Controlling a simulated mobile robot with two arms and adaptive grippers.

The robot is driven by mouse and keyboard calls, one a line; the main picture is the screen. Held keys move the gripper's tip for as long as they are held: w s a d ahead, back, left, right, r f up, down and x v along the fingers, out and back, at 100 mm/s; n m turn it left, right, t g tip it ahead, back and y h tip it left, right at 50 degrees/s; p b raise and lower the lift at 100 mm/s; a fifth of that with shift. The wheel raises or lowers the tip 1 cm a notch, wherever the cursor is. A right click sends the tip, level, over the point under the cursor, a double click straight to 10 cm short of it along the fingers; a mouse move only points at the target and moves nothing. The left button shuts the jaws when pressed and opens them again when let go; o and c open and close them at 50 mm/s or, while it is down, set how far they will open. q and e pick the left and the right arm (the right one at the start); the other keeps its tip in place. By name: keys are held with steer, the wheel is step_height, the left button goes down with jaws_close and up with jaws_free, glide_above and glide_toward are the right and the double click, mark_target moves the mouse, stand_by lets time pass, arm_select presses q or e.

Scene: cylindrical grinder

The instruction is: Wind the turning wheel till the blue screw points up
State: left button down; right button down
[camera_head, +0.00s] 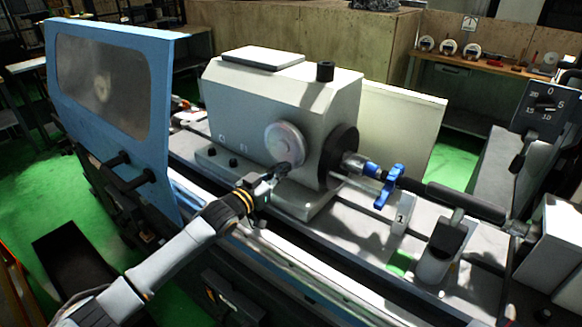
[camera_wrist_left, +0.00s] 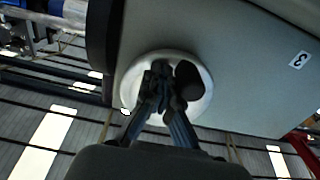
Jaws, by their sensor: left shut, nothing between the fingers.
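The turning wheel (camera_head: 285,145) is a pale round disc on the front of the grey headstock; it also shows in the left wrist view (camera_wrist_left: 203,104). A dark knob (camera_wrist_left: 187,80) stands on the wheel's face. My left gripper (camera_head: 283,169) is at the wheel's lower edge in the head view. In the left wrist view its fingers (camera_wrist_left: 160,70) are shut and empty in front of the wheel, just left of the knob; I cannot tell whether they touch it. The blue clamp piece with the screw (camera_head: 388,187) sits on the shaft, tilted, one end up-right, the other down-left. My right gripper is not in view.
The grey headstock (camera_head: 240,100) stands behind the wheel, with a dark round chuck (camera_head: 340,155) at its right. A blue door with a window (camera_head: 158,110) stands at the left. A tailstock (camera_head: 440,250) stands at the right. A workbench with gauges (camera_head: 490,62) is behind.

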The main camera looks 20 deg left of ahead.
arm_select(q)
steer(key=shift+w+a+f+b, duration=0.15)
steer(key=shift+a+f+b, duration=0.2)
steer(key=shift+a, duration=0.3)
steer(key=shift+w+a+f+b, duration=0.15)
steer(key=shift+a+f, duration=0.3)
steer(key=shift+a, duration=0.15)
steer(key=shift+s+a+f+p, duration=0.1)
steer(key=shift+s+a+p, duration=0.1)
steer(key=shift+p, duration=0.15)
steer(key=shift+s+a+p, duration=0.15)
steer(key=shift+s+p, duration=0.35)
steer(key=shift+p, duration=0.1)
steer(key=p+v, duration=0.3)
steer(key=v, duration=0.4)
steer(key=shift+a+r+p, duration=0.25)
steer(key=shift+r+p, duration=0.05)
steer(key=shift+r, duration=0.1)
steer(key=shift+w+d, duration=0.1)
